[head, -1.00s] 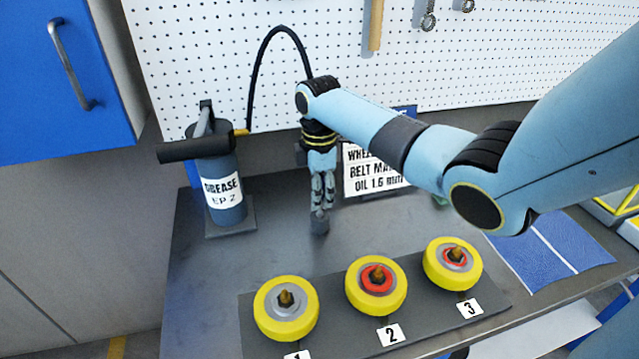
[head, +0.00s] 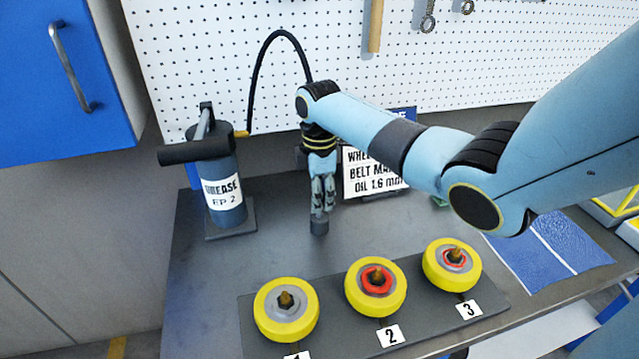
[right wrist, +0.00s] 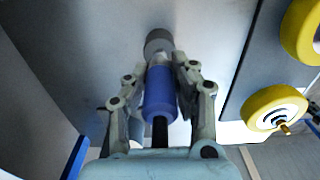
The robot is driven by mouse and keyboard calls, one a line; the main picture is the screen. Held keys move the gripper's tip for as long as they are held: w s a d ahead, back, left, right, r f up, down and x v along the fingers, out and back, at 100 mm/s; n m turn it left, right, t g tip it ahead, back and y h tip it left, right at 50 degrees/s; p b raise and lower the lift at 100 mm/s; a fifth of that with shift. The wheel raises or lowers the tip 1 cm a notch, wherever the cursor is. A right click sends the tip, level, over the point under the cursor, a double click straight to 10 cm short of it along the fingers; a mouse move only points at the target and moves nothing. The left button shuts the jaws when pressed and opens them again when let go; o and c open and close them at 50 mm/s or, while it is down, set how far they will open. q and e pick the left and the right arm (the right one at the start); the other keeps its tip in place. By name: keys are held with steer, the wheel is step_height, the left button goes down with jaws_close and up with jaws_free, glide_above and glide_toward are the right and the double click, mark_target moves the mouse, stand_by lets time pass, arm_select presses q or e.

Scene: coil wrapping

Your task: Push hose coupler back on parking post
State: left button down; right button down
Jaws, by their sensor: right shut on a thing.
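My right gripper (head: 320,208) points down over the bench, left of its middle. In the right wrist view (right wrist: 163,75) its fingers are shut on the blue hose coupler (right wrist: 160,92), with black hose (right wrist: 160,132) at the near end. The coupler's far end meets the grey parking post (right wrist: 158,42); how deep it sits is hidden. In the head view the post (head: 319,225) stands directly below the fingertips. The black hose (head: 262,60) arcs from the grease pump (head: 222,185) to behind my right wrist. My left gripper is out of view.
Three yellow wheels, numbered 1 (head: 262,315), 2 (head: 357,292) and 3 (head: 432,270), sit on a dark plate at the bench front. A sign (head: 362,182) stands behind my right gripper. A blue mat (head: 560,255) lies at right. Bare bench (head: 270,240) lies around the post.

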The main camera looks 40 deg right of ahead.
steer(key=shift+f+b, duration=0.75)
steer(key=shift+f, duration=0.45)
steer(key=c, duration=1)
jaws_free()
steer(key=shift+r, duration=0.1)
steer(key=shift+r, duration=0.35)
step_height(320, 180, up, 11)
steer(key=shift+r, duration=0.1)
